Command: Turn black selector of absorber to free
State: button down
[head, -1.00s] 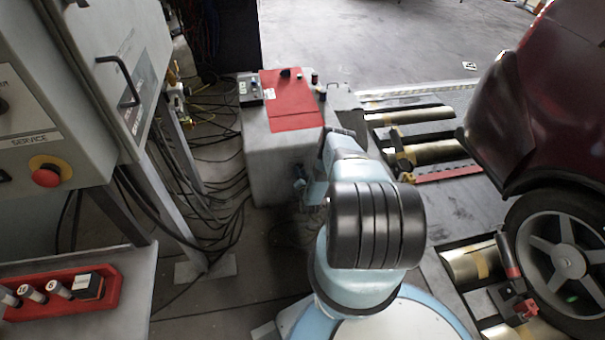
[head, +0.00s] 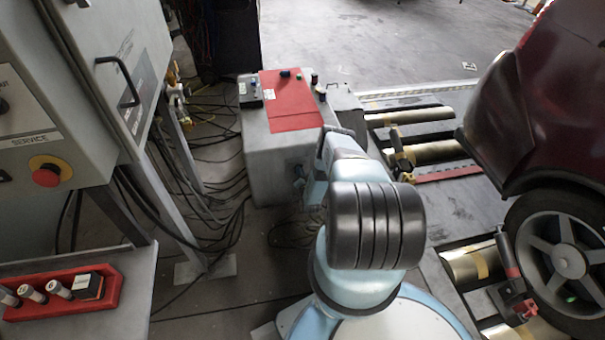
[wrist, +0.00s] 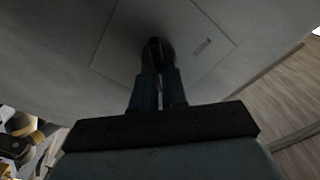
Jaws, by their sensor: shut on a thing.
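The absorber (head: 262,150) is the grey box with a red top panel, at the upper middle of the head view. Its black selector (wrist: 154,46) shows in the wrist view as a dark knob on a square plate (wrist: 190,35). My gripper (wrist: 158,66) is shut on the selector, with its blue fingers on both sides. The plate looks tilted in the wrist view. The selector's markings and exact pointing direction cannot be read. In the head view, my gripper (head: 299,174) is at the box's front face, partly hidden by my arm.
A grey cabinet with a red button (head: 46,175) stands at left, above a red tray (head: 70,298). Loose cables (head: 215,195) lie on the floor left of the absorber. Rollers (head: 425,150) and a dark red car (head: 550,100) are at right.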

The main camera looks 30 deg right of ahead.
jog(key=n, duration=1.7)
jog(key=shift+s+a+f, duration=0.3)
jog(key=shift+a+f, duration=0.05)
jog(key=shift+f, duration=0.05)
jog(key=shift+n, duration=0.5)
jog(key=c, duration=1.2)
grip_release()
jog(key=shift+w+r, duration=0.1)
jog(key=shift+w, duration=0.05)
jog(key=shift+o, duration=0.2)
jog(key=v, duration=1.3)
jog(key=shift+s, duration=0.35)
